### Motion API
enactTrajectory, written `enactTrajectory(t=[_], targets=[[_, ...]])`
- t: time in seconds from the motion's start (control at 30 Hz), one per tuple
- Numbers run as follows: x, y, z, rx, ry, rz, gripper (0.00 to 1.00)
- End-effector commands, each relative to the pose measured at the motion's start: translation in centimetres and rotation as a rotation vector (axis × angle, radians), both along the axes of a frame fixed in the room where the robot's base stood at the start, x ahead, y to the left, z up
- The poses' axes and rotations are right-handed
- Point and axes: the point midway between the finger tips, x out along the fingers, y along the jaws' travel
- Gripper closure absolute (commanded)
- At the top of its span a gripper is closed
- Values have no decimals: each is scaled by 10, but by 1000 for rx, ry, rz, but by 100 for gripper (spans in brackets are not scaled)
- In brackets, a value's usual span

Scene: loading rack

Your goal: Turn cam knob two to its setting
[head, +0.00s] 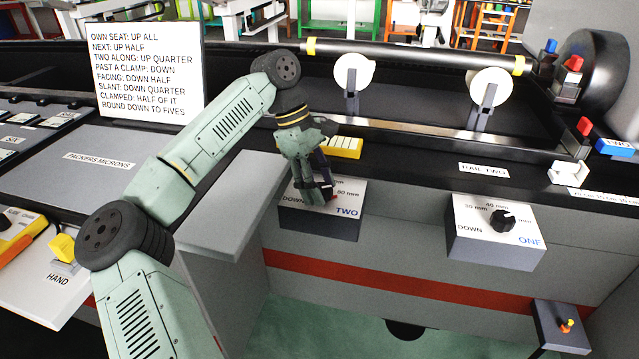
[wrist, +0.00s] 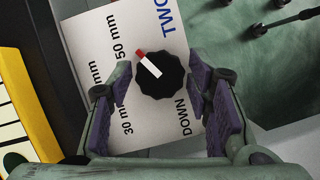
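Cam knob two (wrist: 161,75) is a black scalloped dial on a white plate (wrist: 150,125) marked TWO. The plate reads DOWN, 30 mm, a partly hidden mm label and 50 mm. Its red and white pointer (wrist: 148,63) is turned toward the 50 mm label in the wrist view. My gripper (wrist: 160,80) is open, with a purple-padded finger on either side of the knob. I cannot tell whether either pad touches it. In the head view my gripper (head: 315,192) is over plate two (head: 349,197) and hides most of the knob.
A white sign (head: 145,70) lists setting rules, such as "OWN SEAT: UP ALL". Knob one (head: 502,220) is to the right. A long roller (head: 415,56) and two white discs (head: 353,73) (head: 490,87) lie behind. A yellow block (head: 342,147) is just behind plate two.

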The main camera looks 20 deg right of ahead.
Motion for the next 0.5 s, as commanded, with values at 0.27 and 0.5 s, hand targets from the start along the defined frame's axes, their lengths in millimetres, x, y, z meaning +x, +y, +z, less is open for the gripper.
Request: enactTrajectory(t=[0.27,0.5], targets=[[0,0,0,0,0,1,45],[3,2,8,-1,-1,3,45]])
